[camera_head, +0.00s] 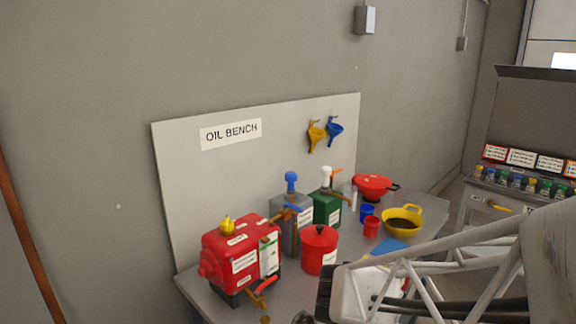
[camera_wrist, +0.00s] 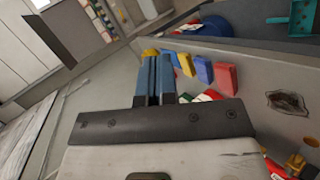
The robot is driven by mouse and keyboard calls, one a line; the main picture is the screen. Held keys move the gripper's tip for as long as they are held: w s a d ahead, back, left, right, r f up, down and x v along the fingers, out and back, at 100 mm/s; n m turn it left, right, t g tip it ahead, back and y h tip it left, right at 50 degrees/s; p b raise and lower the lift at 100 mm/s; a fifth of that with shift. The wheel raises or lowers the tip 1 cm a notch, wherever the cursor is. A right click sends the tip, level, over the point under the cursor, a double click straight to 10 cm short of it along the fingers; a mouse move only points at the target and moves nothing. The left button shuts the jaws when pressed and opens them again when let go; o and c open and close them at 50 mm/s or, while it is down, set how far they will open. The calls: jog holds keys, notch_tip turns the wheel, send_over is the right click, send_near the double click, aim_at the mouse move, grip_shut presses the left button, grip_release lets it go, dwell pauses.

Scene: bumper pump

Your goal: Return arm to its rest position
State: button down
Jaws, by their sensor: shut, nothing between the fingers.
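My gripper (camera_wrist: 157,62) shows in the wrist view as two long blue fingers lying close side by side. It is shut, with nothing between the fingers. In the head view my arm's pale lattice frame crosses the lower right, in front of the bench's right part. I cannot make out the fingers clearly there. The grey oil bench (camera_head: 196,291) stands below a back panel (camera_head: 283,120) with an OIL BENCH sign (camera_head: 231,134).
On the bench stand a red pump tank (camera_head: 222,262), a grey can (camera_head: 286,234), a green can (camera_head: 327,208), a red lidded pot (camera_head: 319,250) and a yellow basin (camera_head: 401,222) of dark liquid. Funnels hang on the panel. A cabinet (camera_head: 520,190) stands at the right.

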jog(key=s+a+r+m+g+y, duration=0.1)
jog(key=s+a+r+m+y, duration=0.1)
jog(key=s+r+y, duration=0.2)
jog(key=s+a+r+m+g+y, duration=0.1)
jog(key=s+r+m+y, duration=0.2)
jog(key=s, duration=0.7)
jog(key=r+y, duration=0.1)
jog(key=y, duration=0.1)
jog(key=shift+a+r+y, duration=0.2)
jog(key=shift+a+y, duration=0.2)
dwell(1.3)
